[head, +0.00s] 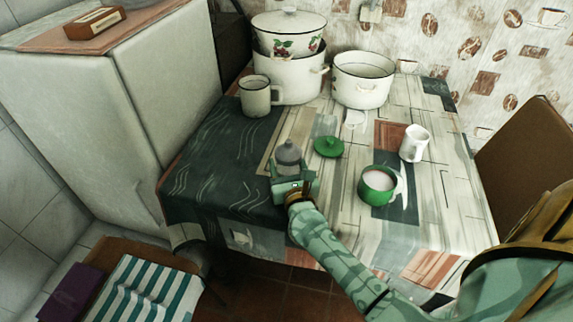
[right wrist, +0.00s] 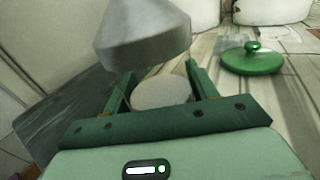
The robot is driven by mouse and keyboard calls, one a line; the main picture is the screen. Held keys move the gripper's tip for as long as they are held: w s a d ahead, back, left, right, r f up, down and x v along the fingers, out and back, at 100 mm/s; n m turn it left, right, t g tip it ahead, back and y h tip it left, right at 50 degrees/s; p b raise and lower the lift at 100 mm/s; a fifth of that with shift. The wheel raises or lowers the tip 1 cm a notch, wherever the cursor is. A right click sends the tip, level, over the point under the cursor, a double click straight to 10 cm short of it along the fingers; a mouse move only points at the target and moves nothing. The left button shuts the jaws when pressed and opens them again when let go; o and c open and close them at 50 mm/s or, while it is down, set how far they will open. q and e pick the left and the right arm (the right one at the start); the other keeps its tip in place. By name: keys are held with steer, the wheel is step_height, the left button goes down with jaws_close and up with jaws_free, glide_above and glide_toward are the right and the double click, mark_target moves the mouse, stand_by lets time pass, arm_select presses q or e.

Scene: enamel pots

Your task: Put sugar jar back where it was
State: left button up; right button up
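A jar with a grey cone-shaped lid (head: 288,153) stands at or just above the table's front left part; the same lid fills the top of the right wrist view (right wrist: 143,35). My right gripper (head: 291,182) is around its pale body (right wrist: 162,92), one finger on each side with no visible gap, so it looks shut on it. The fingers hide part of the body, and I cannot tell if its base touches the table. My left gripper is not in view. A green pot (head: 376,196) with white contents stands open to the right, a spoon-like white thing beside it.
A green lid (head: 328,147) lies behind the gripper. A white jug (head: 413,143), cream mug (head: 255,96), open white pot (head: 362,81) and stacked pots (head: 288,78) stand farther back. Bare cloth (head: 215,165) lies left. A chair (head: 530,135) stands at the right.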

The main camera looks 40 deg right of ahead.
steer(key=o, duration=0.4)
steer(key=shift+c, duration=0.2)
steer(key=shift+r, duration=0.25)
steer(key=p+v, duration=0.1)
steer(key=v, duration=1.1)
steer(key=shift+f, duration=0.15)
